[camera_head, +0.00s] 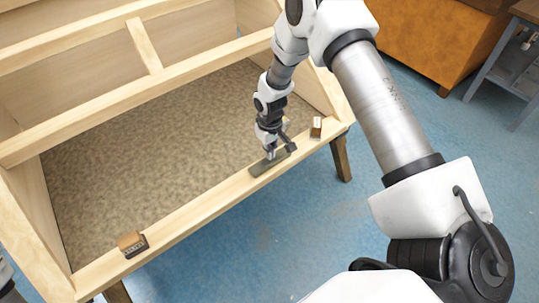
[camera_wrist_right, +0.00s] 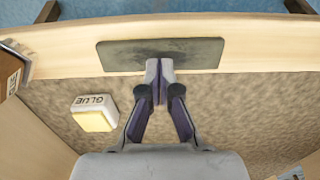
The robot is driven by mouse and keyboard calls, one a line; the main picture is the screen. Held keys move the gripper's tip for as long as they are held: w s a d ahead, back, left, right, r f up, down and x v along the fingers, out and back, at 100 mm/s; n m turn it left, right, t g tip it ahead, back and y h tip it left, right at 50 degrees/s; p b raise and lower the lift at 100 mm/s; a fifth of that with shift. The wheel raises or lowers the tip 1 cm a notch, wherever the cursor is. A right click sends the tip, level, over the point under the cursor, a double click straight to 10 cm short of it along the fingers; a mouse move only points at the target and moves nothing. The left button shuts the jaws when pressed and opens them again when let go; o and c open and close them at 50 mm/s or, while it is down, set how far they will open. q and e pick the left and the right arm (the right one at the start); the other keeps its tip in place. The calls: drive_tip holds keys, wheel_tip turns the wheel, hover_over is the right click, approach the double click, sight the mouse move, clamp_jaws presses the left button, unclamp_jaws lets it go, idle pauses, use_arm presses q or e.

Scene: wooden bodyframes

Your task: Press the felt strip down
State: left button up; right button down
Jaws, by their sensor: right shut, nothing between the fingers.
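The felt strip (camera_head: 260,168) is a flat, dark grey-green rectangle lying along the front wooden rail (camera_head: 190,208). It also shows in the wrist view (camera_wrist_right: 165,52), lying flat on the pale rail. My right gripper (camera_head: 271,155) points down at the strip in the head view. In the wrist view its fingertips (camera_wrist_right: 159,66) are together with nothing between them and overlap the strip's near edge around its middle. I cannot tell whether they touch it. My left gripper is not visible.
A small brown block (camera_head: 316,127) sits on the rail beyond the strip, and another (camera_head: 132,243) near the left end. A block marked GLUE (camera_wrist_right: 95,112) lies on the brown speckled panel (camera_head: 130,150). An orange-brown seat (camera_head: 440,40) stands at the back right.

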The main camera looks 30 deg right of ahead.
drive_tip(key=shift+f+b, duration=0.65)
drive_tip(key=shift+f, duration=0.5)
idle(0.8)
drive_tip(key=shift+s, duration=0.1)
wheel_tip(320, 180, up, 7)
drive_tip(key=p, duration=0.6)
drive_tip(key=shift+r, duration=0.1)
